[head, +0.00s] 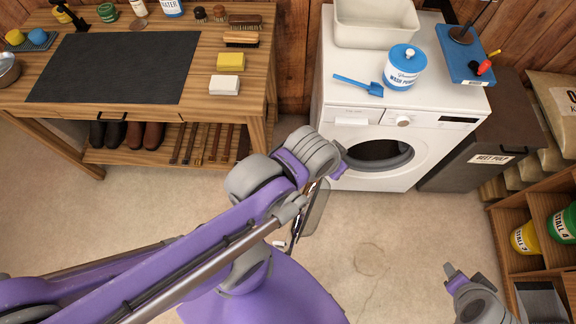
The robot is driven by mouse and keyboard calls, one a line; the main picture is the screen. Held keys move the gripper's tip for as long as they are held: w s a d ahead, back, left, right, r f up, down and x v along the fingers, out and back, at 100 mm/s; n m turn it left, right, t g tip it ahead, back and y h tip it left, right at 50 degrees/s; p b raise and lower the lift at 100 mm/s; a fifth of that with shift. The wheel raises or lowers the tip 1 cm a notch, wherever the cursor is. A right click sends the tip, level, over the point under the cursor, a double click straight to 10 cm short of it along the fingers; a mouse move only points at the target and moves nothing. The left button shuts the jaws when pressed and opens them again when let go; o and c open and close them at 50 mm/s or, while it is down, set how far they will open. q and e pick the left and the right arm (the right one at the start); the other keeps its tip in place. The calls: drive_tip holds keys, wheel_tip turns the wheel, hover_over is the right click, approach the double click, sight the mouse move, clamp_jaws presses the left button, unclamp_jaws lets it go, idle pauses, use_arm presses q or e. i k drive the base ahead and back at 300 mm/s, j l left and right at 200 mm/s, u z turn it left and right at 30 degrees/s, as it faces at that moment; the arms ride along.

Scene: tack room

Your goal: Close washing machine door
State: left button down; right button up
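The white washing machine (338,143) stands against the back wall, right of the workbench. Its round opening (378,153) is uncovered and shows a dark drum. The door (317,208) seems to stand swung open toward me on the left, seen nearly edge-on and partly hidden by my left arm. My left gripper (340,168) is at the left of the opening, close to the door; I cannot tell whether it touches it, and its fingers are mostly hidden. My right gripper (454,276) is low at the right, over the floor, away from the machine; its finger gap is unclear.
A dark feed bin (462,160) and a wooden shelf (510,228) stand at right. The floor before the machine is clear.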

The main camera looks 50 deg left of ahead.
sight(296, 228)
drive_tip(key=k+j, duration=1.1)
drive_tip(key=j, duration=0.2)
